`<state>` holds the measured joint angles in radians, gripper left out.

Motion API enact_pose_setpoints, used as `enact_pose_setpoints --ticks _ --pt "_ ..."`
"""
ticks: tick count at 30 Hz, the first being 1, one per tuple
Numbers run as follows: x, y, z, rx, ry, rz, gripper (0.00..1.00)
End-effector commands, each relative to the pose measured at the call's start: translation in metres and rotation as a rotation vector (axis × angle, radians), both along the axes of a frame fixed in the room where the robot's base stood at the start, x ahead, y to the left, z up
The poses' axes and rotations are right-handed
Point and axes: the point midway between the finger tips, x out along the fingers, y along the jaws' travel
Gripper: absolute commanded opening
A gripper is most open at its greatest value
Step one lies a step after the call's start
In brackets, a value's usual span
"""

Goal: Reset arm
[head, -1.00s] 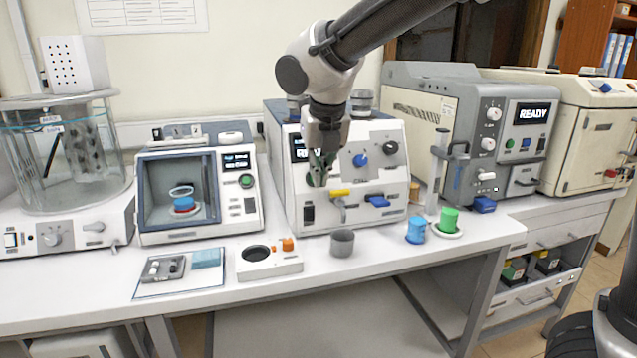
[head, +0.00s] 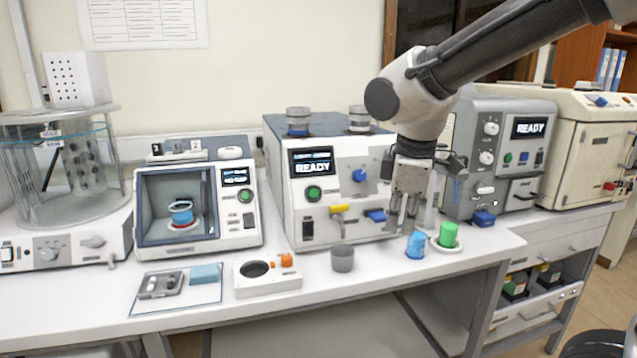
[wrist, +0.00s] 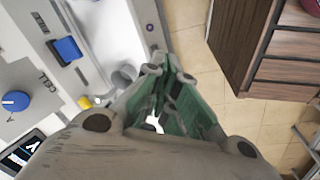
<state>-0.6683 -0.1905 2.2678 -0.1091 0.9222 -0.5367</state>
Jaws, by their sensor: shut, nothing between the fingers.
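My gripper (head: 403,228) points down in the head view, above the bench and in front of the right side of the middle machine (head: 325,228). Its slim fingers are together and hold nothing. In the wrist view my gripper (wrist: 165,68) shows its green inner linkages drawn close. The blue cup (head: 416,245) stands on the bench just below and right of the fingertips, and I cannot tell the exact gap. The green cup (head: 448,234) stands on a white dish further right.
A grey cup (head: 342,258) and a white block with a round hole (head: 268,278) stand at the bench front. The glass tank (head: 62,170), a chamber device (head: 198,200) and the right grey machine (head: 505,145) line the back. Tiled floor (wrist: 235,85) shows in the wrist view.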

Motion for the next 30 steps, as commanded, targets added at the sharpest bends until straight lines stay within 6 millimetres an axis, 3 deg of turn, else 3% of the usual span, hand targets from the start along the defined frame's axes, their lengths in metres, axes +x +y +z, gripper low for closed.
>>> enact_pose_setpoints --ticks 1,3,6,12,18,30 --pt "-0.013 -0.033 0.003 0.043 0.004 -0.213 0.0" --pt "-0.037 -0.077 0.004 0.108 0.012 -0.527 0.0" --pt "-0.071 -0.127 0.003 0.189 0.002 -0.853 0.0" --pt "-0.117 -0.188 0.009 0.292 -0.095 -1.124 0.0" --pt "-0.127 -0.211 0.021 0.325 -0.165 -1.223 0.0" --pt "-0.126 -0.213 0.021 0.323 -0.165 -1.228 0.0"
